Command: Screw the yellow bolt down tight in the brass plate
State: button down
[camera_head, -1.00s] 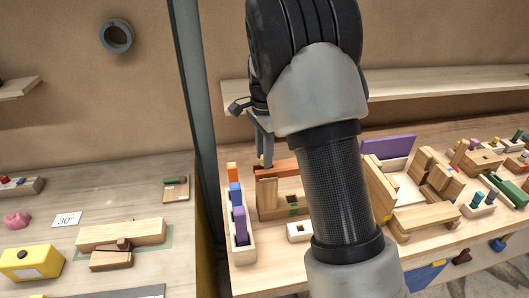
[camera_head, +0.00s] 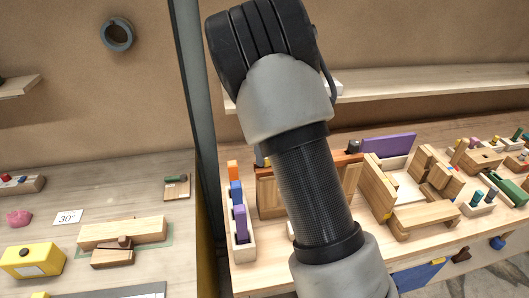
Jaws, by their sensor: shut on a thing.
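I cannot make out a brass plate. My arm crosses the middle of the view and hides the centre of the fixture. My gripper is hidden behind my arm, so its place relative to the yellow piece does not show.
A narrow holder with upright orange, blue and purple pieces (camera_head: 240,225) stands left of the fixture. A purple board (camera_head: 389,145) and wooden blocks (camera_head: 425,220) stand to its right. A grey post (camera_head: 193,120) rises at the left. A shelf (camera_head: 440,80) runs behind.

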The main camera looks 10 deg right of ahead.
jog(key=shift+f+m, duration=0.25)
jog(key=shift+m, duration=0.85)
jog(key=m, duration=0.4)
jog(key=shift+d+f, duration=0.1)
jog(key=c, duration=1.3)
grip_release()
jog(key=shift+w, duration=0.1)
jog(key=shift+r, duration=0.2)
